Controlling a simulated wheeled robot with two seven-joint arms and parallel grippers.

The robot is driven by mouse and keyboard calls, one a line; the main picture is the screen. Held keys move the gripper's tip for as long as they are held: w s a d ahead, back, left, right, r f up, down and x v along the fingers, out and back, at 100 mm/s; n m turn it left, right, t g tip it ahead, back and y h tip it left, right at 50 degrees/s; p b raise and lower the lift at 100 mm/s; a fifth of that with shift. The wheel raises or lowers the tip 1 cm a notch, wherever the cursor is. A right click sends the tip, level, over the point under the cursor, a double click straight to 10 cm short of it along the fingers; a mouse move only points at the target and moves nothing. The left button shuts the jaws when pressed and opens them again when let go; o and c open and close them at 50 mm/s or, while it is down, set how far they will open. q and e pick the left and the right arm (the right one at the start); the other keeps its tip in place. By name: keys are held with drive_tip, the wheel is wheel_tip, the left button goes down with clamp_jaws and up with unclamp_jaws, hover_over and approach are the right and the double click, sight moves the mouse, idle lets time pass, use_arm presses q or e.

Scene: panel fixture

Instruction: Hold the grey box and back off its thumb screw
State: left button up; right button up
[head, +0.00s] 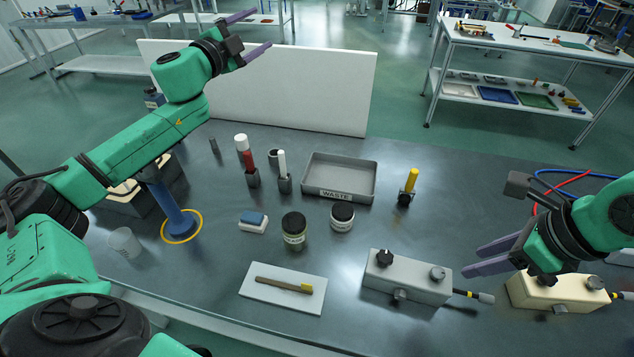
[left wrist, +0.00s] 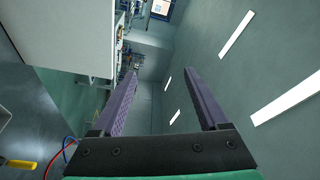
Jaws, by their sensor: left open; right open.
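The grey box (head: 415,283) lies near the table's front edge, right of centre. I cannot tell which is the thumb screw. My right gripper (head: 473,259) is open and empty, just right of the box in the head view, apart from the knobs. My left gripper (head: 263,30) is open and empty, raised high at the back, far from the box. Its fingers also show in the left wrist view (left wrist: 161,75), with nothing between them.
A cream box (head: 540,289) lies under my right wrist. A waste tray (head: 340,183), two jars (head: 294,232), a yellow-handled tool (head: 410,183) and a white board (head: 260,295) with a brush stand around. A white panel (head: 300,92) rises at the back. Table left of the grey box's right neighbour is partly clear.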

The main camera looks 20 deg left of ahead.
use_arm(q)
drive_tip(key=s+d+f+m+g+h, duration=0.3)
drive_tip(key=d+f+m+h, duration=0.35)
drive_tip(key=d+m, duration=0.4)
drive_tip(key=m+g+h, duration=0.5)
drive_tip(key=m+g, duration=0.7)
drive_tip(key=m, duration=1.3)
approach(385, 256)
drive_tip(key=shift+y, duration=0.35)
drive_tip(key=x, duration=1)
drive_tip(key=shift+d+f, duration=0.1)
drive_tip(key=shift+d, duration=0.05)
clamp_jaws()
